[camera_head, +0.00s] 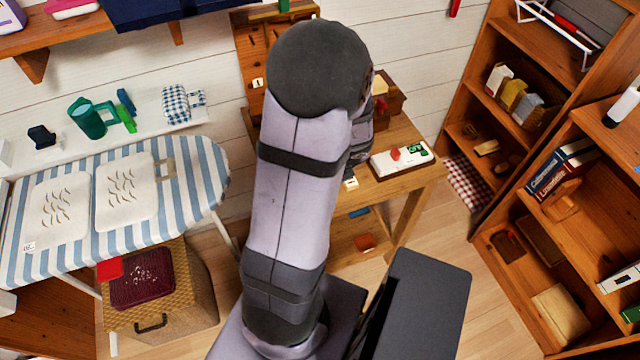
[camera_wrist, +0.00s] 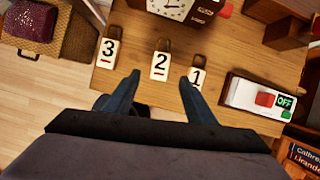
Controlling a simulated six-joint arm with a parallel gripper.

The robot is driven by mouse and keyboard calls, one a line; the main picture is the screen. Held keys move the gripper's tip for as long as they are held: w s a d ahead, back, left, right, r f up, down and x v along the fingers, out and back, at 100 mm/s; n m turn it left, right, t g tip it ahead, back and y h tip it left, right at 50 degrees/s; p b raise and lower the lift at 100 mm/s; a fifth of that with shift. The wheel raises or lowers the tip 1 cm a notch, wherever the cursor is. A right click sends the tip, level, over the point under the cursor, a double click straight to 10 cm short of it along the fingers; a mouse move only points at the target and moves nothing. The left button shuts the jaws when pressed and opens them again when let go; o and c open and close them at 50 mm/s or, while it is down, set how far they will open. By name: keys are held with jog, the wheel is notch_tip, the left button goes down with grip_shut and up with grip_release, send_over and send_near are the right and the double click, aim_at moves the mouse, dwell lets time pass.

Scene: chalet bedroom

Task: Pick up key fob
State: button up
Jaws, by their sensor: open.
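Three white numbered tags with brown tops, which look like key fobs, lie in a row on the wooden table (camera_wrist: 140,85). In the wrist view they are tag 3 (camera_wrist: 107,54), tag 2 (camera_wrist: 160,68) and tag 1 (camera_wrist: 196,77), left to right. One white tag (camera_head: 350,184) also shows beside my arm in the head view. My gripper (camera_wrist: 160,78) is open, its fingertips apart. In the wrist view tag 2 appears between the fingertips, and the right fingertip overlaps tag 1. I see no contact for certain. My arm hides much of the table in the head view.
A white switch box with red and green OFF parts (camera_wrist: 240,93) stands right of the tags. A clock (camera_wrist: 172,6) stands behind them. Dark wooden blocks (camera_wrist: 287,32) are at the back right. A wooden shelf (camera_head: 470,95) stands right of the table, an ironing board (camera_head: 190,165) left.

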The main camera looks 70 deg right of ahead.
jog(key=shift+m, duration=0.4)
jog(key=shift+w+d+f+b, duration=0.1)
jog(key=shift+f+b, duration=0.1)
jog(key=shift+f, duration=0.15)
jog(key=shift+w+f+b, duration=0.1)
jog(key=shift+f+b, duration=0.05)
jog(key=shift+f, duration=0.15)
jog(key=shift+d+b+x, duration=0.1)
jog(key=shift+b+x, duration=0.45)
jog(key=shift+x, duration=0.95)
jog(key=shift+d+b+x, duration=0.15)
jog(key=shift+b+x, duration=0.4)
jog(key=shift+x, duration=0.95)
jog(key=shift+w+r, duration=0.15)
jog(key=c, duration=1.2)
notch_tip(320, 180, up, 10)
jog(key=p, duration=0.6)
